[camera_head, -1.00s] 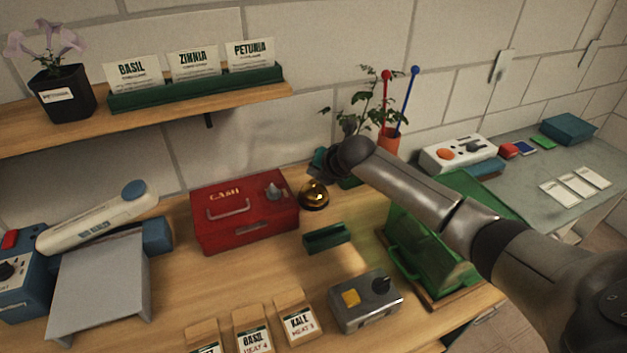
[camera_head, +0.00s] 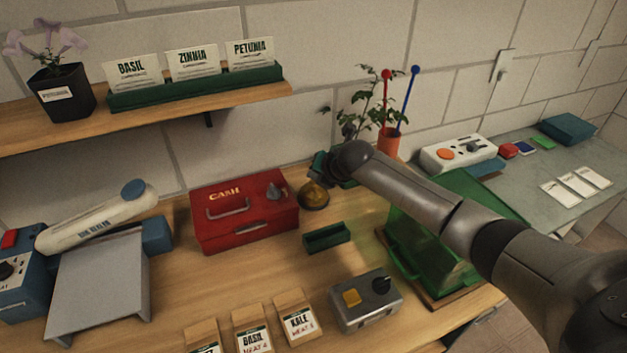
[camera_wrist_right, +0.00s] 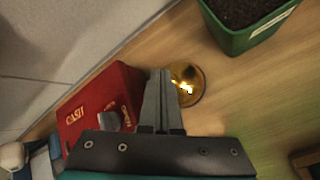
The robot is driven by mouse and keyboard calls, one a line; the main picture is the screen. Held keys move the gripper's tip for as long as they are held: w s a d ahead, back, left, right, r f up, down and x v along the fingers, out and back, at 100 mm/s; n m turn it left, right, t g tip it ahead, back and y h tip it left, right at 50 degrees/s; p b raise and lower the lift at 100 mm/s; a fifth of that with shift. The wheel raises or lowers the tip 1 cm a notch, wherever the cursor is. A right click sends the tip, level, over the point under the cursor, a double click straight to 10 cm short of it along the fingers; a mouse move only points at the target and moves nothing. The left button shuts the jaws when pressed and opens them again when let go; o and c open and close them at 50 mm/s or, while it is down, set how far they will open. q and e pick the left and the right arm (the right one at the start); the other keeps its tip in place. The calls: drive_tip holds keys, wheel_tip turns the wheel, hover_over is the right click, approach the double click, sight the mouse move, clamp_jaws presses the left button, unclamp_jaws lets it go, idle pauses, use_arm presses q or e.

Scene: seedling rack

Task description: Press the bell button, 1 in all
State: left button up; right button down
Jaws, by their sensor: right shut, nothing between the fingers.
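The brass bell (camera_head: 312,197) stands on the wooden bench just right of the red cash box; it also shows in the right wrist view (camera_wrist_right: 192,88), partly covered by my fingers. My right gripper (camera_head: 316,172) is over the bell in the head view, with its wrist hiding part of the space behind. In the right wrist view its fingers (camera_wrist_right: 161,75) are shut and empty, their tips beside the left edge of the bell in the picture. I cannot tell whether they touch it. My left gripper is not in view.
The red cash box (camera_head: 245,212) is close on the left. A green pot of soil (camera_wrist_right: 238,42) stands near the bell. A small green tray (camera_head: 327,239), a grey box with a yellow button (camera_head: 364,303) and a green transparent cover (camera_head: 420,245) are nearer the front.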

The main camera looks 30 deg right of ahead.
drive_tip(key=shift+f, duration=0.3)
idle(0.4)
drive_tip(key=shift+r, duration=0.1)
drive_tip(key=shift+r+p, duration=0.85)
drive_tip(key=shift+p, duration=0.15)
drive_tip(key=shift+r, duration=0.1)
wheel_tip(320, 180, up, 5)
drive_tip(key=p, duration=0.5)
idle(0.4)
